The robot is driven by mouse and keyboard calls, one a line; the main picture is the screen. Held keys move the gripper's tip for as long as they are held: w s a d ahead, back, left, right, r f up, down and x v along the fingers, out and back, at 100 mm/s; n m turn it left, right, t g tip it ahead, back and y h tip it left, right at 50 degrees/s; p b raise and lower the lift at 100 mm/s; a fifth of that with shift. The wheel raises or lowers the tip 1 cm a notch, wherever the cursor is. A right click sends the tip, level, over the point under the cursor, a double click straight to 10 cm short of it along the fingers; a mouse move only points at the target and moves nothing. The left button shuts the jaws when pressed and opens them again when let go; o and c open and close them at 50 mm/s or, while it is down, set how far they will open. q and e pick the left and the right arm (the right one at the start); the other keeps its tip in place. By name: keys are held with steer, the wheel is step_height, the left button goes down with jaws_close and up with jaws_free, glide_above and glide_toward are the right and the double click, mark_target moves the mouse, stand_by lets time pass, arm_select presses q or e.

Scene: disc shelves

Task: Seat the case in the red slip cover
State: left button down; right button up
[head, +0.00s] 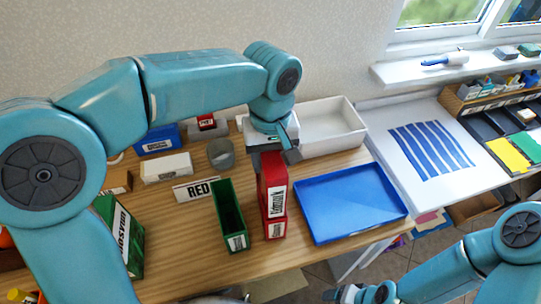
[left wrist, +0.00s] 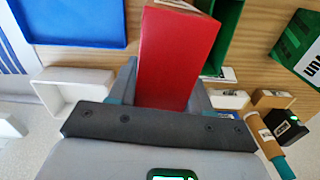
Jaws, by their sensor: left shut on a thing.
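My left gripper (head: 274,150) is shut on a red case (head: 272,175), which has a white label on its near end. The case also shows between the fingers in the left wrist view (left wrist: 178,60). In the head view the red slip cover (head: 275,228), with its own white label, stands on the table directly below the case. The two overlap in the picture, and I cannot tell how far the case is inside the cover. The cover's opening is hidden. My right gripper (head: 347,293) is low at the bottom edge, away from the case; its jaws are unclear.
An open green slip cover (head: 229,215) stands just left of the red one. A blue tray (head: 350,203) lies to the right and a white bin (head: 332,127) behind. A RED sign (head: 196,190), grey cup (head: 220,153) and green box (head: 120,235) stand to the left.

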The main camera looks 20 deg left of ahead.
arm_select(q)
steer(key=shift+f+b, duration=3.4)
steer(key=shift+f, duration=1.05)
steer(key=shift+c, duration=2)
jaws_free()
step_height(320, 180, up, 16)
steer(key=p, duration=0.2)
steer(key=shift+r+p, duration=0.25)
steer(key=shift+p, duration=0.05)
